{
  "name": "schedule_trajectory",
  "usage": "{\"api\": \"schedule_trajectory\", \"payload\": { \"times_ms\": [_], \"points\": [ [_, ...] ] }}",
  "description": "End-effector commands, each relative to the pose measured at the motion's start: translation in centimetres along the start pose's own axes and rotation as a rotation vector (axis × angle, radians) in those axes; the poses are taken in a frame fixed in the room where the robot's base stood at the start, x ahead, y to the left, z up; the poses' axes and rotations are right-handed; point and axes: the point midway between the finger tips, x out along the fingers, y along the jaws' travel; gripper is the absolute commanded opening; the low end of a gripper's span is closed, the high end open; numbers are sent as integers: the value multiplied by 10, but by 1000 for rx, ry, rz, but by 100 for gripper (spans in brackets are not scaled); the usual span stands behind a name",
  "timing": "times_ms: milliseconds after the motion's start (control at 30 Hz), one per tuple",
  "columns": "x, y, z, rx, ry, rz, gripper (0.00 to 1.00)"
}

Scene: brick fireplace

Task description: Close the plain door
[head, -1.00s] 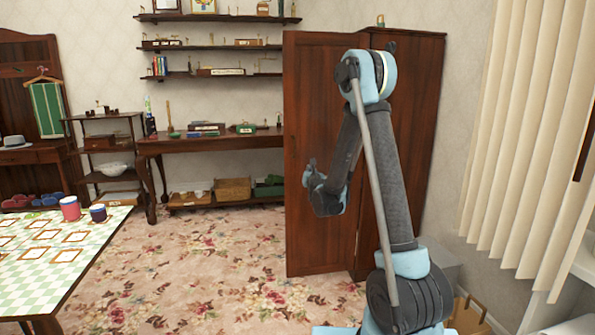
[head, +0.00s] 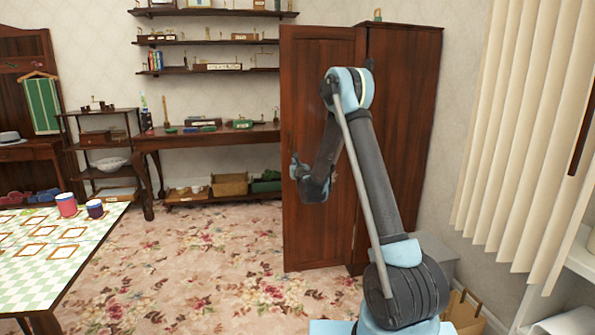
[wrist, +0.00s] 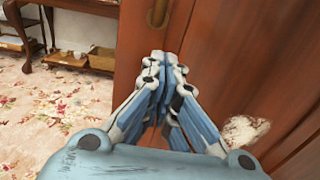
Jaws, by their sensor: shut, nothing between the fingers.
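The plain door (head: 303,235) is a tall dark reddish-brown wooden panel on the dark wardrobe (head: 408,120). It stands open, swung out to the left of the wardrobe. My gripper (head: 295,165) is in front of the door's face, near its left free edge, partly hidden by my wrist. In the wrist view my gripper (wrist: 163,62) is shut and empty, its fingertips close to the door (wrist: 133,45). A brass oval fitting (wrist: 158,14) shows on the door just beyond the fingertips. I cannot tell whether the fingers touch the door.
A long wooden table (head: 205,138) stands behind and left of the door, with boxes on its low shelf. A checkered table (head: 50,262) with cups is at the left. Flowered carpet (head: 195,270) lies open between. A paper bag (head: 465,312) and blinds are at the right.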

Motion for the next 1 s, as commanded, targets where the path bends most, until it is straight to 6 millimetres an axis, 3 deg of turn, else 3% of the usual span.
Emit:
{"api": "schedule_trajectory", "payload": {
  "times_ms": [233,767,1000],
  "points": [
    [28,0,0,0,0,0,0],
    [34,-3,0,1,0,-4,0],
    [54,-13,0,1,-2,-64,0]
  ]
}}
